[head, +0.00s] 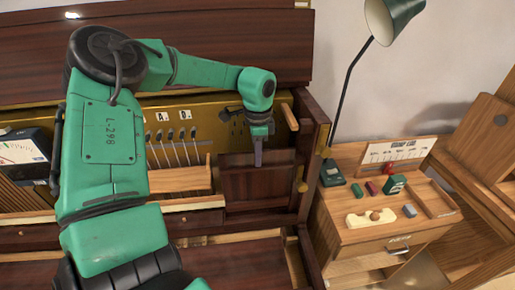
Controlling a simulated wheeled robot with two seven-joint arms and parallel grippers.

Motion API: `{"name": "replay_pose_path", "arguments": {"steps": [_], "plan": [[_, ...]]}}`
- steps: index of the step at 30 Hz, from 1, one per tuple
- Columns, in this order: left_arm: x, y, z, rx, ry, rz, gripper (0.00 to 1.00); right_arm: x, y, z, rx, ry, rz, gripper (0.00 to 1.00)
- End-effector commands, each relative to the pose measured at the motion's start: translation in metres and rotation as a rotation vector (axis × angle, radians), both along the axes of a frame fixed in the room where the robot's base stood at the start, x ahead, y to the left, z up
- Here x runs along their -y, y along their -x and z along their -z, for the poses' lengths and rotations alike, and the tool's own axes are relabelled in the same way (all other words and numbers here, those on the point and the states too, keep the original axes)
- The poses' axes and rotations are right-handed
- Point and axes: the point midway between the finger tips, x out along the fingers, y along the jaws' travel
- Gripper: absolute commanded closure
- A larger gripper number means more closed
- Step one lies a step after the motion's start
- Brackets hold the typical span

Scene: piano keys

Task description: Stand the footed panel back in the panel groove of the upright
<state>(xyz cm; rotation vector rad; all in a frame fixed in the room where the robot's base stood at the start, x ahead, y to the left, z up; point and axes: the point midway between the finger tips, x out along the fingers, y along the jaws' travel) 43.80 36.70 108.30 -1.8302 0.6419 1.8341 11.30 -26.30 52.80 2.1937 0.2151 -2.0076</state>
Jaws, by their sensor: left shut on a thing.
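My left gripper (258,156) hangs fingers down inside the right end of the opened upright piano (225,95). It is shut on the top edge of the dark red-brown footed panel (270,187). The panel stands about upright at the right end of the opening, close to the right side wall. Its feet and the groove cannot be made out, so I cannot tell whether it is seated. My right gripper is not in view.
A wooden side cabinet (390,230) with small blocks and a green lamp (395,18) stands to the right. A meter (25,150) sits at the left. Several hammers (170,150) and a pale wooden rail (180,180) lie left of the panel.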

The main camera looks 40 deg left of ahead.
Motion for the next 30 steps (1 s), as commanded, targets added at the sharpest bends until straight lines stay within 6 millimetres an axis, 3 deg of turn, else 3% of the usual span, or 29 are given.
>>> {"name": "replay_pose_path", "arguments": {"steps": [30], "plan": [[0.0, 0.0, 0.064, 0.001, 0.0, 0.0, 1.0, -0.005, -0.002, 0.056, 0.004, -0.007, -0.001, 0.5]]}}
